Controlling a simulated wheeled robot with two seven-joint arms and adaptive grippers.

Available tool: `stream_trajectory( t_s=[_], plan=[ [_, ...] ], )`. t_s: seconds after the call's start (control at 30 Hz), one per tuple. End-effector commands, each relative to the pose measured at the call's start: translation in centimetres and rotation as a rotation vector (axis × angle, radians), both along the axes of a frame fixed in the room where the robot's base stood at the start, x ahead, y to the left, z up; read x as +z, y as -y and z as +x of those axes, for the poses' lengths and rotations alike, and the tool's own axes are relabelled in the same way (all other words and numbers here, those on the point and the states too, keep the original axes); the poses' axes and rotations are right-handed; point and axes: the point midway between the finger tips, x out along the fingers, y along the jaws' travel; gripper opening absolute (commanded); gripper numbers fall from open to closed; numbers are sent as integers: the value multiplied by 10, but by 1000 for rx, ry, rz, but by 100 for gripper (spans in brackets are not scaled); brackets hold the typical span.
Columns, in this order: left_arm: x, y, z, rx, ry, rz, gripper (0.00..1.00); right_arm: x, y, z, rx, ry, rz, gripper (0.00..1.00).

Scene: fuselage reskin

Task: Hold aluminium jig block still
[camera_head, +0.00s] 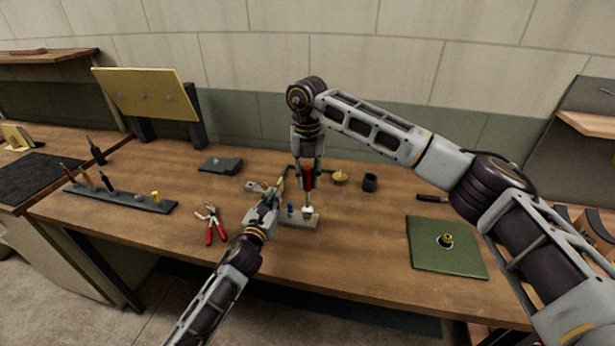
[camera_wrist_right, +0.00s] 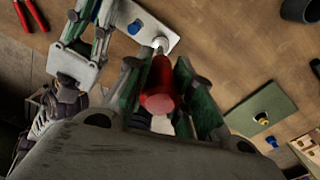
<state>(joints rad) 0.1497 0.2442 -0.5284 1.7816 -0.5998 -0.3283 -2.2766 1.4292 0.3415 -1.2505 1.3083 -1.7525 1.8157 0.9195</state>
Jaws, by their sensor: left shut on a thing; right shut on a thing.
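The aluminium jig block (camera_head: 298,221) is a pale flat bar near the table's front edge, with a blue peg (camera_head: 290,208) standing on it. In the right wrist view the block (camera_wrist_right: 153,22) and blue peg (camera_wrist_right: 135,27) show at the top. My left gripper (camera_head: 273,194) is at the block's left end and shut on it; its fingers (camera_wrist_right: 98,22) partly cover that end. My right gripper (camera_head: 308,174) is shut on a red-handled tool (camera_wrist_right: 160,84), held upright above the block. The tool's shaft reaches down to the block's right part; exact tip contact is unclear.
Red-handled pliers (camera_head: 211,224) lie left of the block. A tool rack (camera_head: 125,199) is further left. A dark cup (camera_head: 370,183) and brass piece (camera_head: 340,177) stand behind right. A green mat (camera_head: 445,262) lies at right. Bare tabletop separates block and mat.

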Motion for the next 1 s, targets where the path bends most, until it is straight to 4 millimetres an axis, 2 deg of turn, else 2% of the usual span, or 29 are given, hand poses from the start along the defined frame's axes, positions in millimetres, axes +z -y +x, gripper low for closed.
stream_trajectory(
  t_s=[1.0],
  plan=[
    [0,0,0,-1,-1,0,0,-11,0,0,0,1,0,0]
  ],
)
